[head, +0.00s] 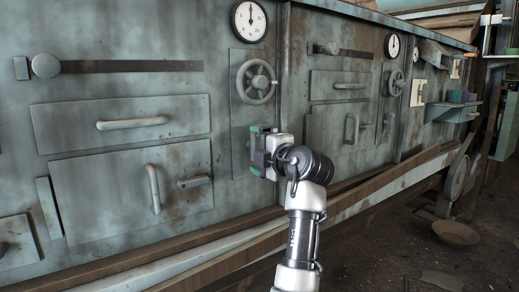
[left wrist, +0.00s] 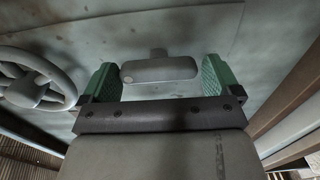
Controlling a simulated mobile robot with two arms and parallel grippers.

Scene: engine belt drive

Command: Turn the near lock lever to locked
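The near lock lever (head: 194,182) appears to be the short grey lever on the nearer large door, right of that door's upright handle. It lies almost level in the head view. My left gripper (head: 256,151) is in front of the wall, to the right of this lever and below the handwheel in the picture, with green-padded fingers apart. In the left wrist view, a short grey bar on a stem (left wrist: 160,70) shows between the two open fingers (left wrist: 160,82). I cannot tell whether the fingers touch it. My right gripper is not in view.
A handwheel (head: 256,82) stands out from the wall; a wheel also shows in the left wrist view (left wrist: 30,85). The upright door handle (head: 153,188) and drawer handle (head: 132,122) stick out nearby. A long beam (head: 190,262) runs along the wall's foot.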

